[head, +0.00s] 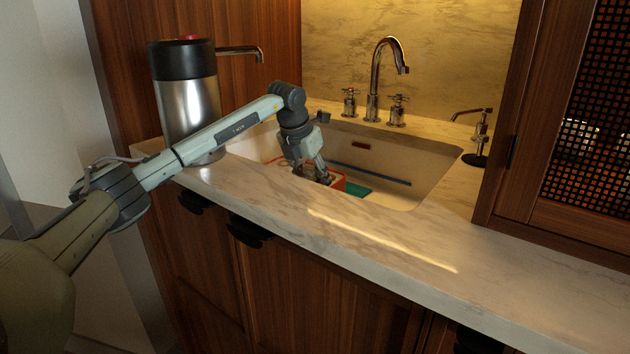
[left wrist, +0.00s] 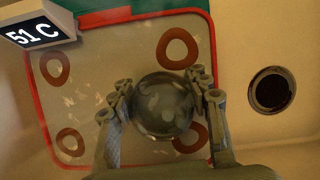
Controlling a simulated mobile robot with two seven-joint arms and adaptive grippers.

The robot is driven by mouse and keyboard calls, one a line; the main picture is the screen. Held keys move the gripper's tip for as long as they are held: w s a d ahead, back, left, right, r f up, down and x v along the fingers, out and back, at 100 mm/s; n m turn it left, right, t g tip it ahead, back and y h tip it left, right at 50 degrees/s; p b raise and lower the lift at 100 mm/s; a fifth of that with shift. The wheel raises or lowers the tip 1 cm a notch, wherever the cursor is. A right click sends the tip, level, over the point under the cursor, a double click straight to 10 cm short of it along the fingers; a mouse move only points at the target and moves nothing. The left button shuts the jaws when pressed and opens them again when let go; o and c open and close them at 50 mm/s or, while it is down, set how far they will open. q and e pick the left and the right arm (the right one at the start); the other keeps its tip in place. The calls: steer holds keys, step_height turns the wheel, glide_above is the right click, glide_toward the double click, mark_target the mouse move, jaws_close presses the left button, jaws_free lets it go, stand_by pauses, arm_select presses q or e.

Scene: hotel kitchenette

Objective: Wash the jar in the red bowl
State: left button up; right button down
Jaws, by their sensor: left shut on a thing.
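The red bowl (left wrist: 38,125) is squarish, with a red rim and red rings on its pale, glossy inside. It sits in the sink, and part of its red side (head: 338,181) shows in the head view. My left gripper (head: 325,178) reaches down into the sink at the bowl. In the left wrist view my left gripper (left wrist: 163,98) has its fingers on both sides of a dark, round, glossy jar (left wrist: 163,105) and is shut on it. The jar is over or inside the bowl; its depth is unclear. The jar is hidden in the head view. My right gripper is not in view.
A faucet (head: 376,80) stands behind the sink (head: 425,180). A drain (left wrist: 272,90) lies right of the bowl. A small display (left wrist: 38,25) reads 51 C. A green item (head: 357,190) lies beside the bowl. A steel dispenser (head: 188,100) stands left; the front counter (head: 400,240) is clear.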

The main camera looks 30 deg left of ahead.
mark_target(312, 166)
arm_select(q)
steer(key=shift+r+p, duration=0.95)
steer(key=shift+r, duration=3.4)
steer(key=shift+r, duration=0.15)
step_height(312, 166, up, 11)
steer(key=shift+a, duration=0.1)
